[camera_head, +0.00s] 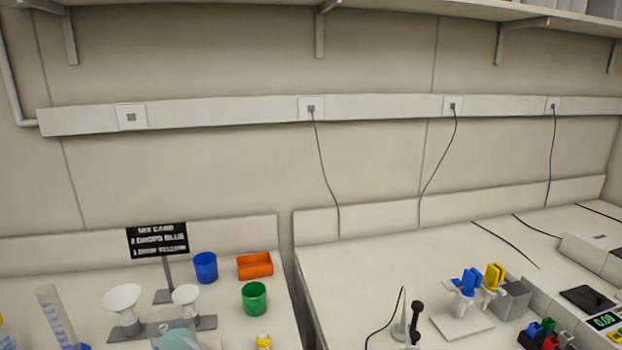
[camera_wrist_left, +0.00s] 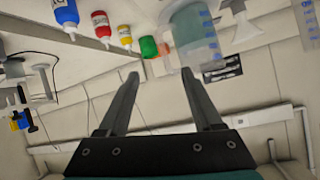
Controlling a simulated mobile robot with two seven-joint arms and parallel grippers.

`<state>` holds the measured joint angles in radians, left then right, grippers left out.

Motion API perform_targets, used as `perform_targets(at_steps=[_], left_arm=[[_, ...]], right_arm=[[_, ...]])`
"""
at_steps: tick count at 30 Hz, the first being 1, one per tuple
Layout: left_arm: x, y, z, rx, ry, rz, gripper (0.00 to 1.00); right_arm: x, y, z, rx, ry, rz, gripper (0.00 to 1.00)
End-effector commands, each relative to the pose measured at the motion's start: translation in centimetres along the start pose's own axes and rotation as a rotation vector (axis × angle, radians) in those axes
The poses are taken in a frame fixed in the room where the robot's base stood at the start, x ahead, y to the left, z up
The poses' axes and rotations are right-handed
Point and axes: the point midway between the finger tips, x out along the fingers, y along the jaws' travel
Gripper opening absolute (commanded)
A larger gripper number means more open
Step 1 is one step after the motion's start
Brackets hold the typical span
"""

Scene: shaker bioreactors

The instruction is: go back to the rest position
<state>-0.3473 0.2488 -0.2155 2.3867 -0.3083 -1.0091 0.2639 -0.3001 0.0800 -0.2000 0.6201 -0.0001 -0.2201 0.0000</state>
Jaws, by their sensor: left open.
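My left gripper (camera_wrist_left: 160,76) shows in the left wrist view. Its two dark fingers are spread apart with nothing between them. The view is tilted, with the bench and its items along the top and the wall below. The fingertips point toward a clear beaker (camera_wrist_left: 192,38) and a green cup (camera_wrist_left: 149,47), apart from both as far as I can tell. Neither gripper shows in the head view, and my right gripper is in no view.
In the head view, a blue cup (camera_head: 205,267), green cup (camera_head: 255,298), orange tray (camera_head: 254,265) and black sign (camera_head: 158,240) stand on the left bench. Pipettes on a stand (camera_head: 463,325) are on the right bench. Dropper bottles, including a red one (camera_wrist_left: 102,28), show in the wrist view.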

Motion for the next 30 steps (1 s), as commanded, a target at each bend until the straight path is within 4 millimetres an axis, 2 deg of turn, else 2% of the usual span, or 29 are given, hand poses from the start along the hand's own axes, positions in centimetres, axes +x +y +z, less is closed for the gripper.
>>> perform_targets(at_steps=[1,3,6,13,15,20,23,30], left_arm=[[-0.8,0.4,3.0,-0.011,-0.114,0.016,0.67],[-2.0,0.9,6.4,-0.013,-0.256,0.045,0.67],[-4.2,1.9,10.5,-0.011,-0.428,0.097,0.67],[-10.2,4.2,17.3,0.006,-0.752,0.244,0.67],[-8.4,4.6,18.9,0.011,-0.752,0.240,0.67],[-5.6,5.6,22.6,0.014,-0.767,0.241,0.67],[-3.9,6.4,25.5,0.016,-0.780,0.244,0.67],[-0.1,8.4,34.3,0.024,-0.816,0.251,0.67]], right_arm=[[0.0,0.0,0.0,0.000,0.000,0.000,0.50],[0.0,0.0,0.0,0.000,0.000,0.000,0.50],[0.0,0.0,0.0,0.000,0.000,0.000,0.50],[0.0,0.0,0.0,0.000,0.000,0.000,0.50],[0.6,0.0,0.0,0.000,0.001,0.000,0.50],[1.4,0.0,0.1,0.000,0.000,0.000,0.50],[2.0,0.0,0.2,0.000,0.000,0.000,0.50],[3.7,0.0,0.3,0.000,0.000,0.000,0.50]])
